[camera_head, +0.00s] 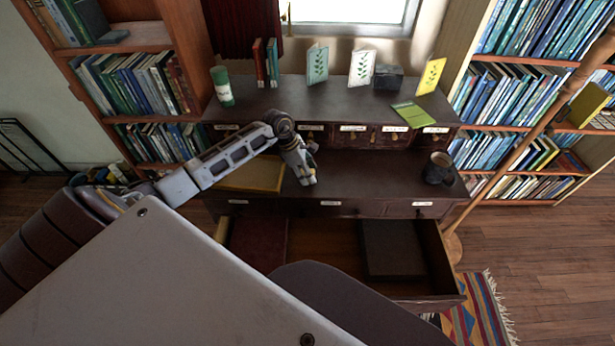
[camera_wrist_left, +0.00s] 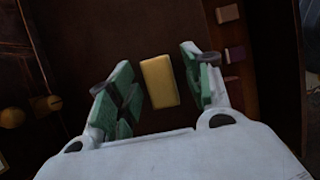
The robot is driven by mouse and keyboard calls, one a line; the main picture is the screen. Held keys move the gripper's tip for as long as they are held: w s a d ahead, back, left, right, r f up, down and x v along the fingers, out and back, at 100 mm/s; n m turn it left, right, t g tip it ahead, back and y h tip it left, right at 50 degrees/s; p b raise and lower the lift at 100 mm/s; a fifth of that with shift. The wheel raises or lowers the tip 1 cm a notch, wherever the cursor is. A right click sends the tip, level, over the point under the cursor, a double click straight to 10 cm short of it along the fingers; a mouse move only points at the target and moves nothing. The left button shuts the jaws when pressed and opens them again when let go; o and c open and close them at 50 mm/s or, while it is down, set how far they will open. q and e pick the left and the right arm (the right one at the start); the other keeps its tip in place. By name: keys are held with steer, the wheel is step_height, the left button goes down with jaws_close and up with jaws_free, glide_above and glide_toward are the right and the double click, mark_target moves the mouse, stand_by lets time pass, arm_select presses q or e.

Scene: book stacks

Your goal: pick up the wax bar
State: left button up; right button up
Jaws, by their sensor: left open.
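A yellow block-like bar (camera_wrist_left: 159,82), which I take to be the wax bar, lies on a dark brown surface in the left wrist view. My left gripper (camera_wrist_left: 157,62) is open, with one green-padded finger on each side of the bar. Gaps show between the bar and both fingers. In the head view my left gripper (camera_head: 304,173) is over the desk's writing surface, near its front edge. The bar cannot be made out there. My right gripper is in neither view.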

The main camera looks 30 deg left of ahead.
arm_select(q)
jaws_close()
steer(key=shift+r, duration=0.1)
steer(key=shift+r, duration=4.95)
steer(key=c, duration=0.8)
jaws_free()
steer(key=shift+c, duration=0.9)
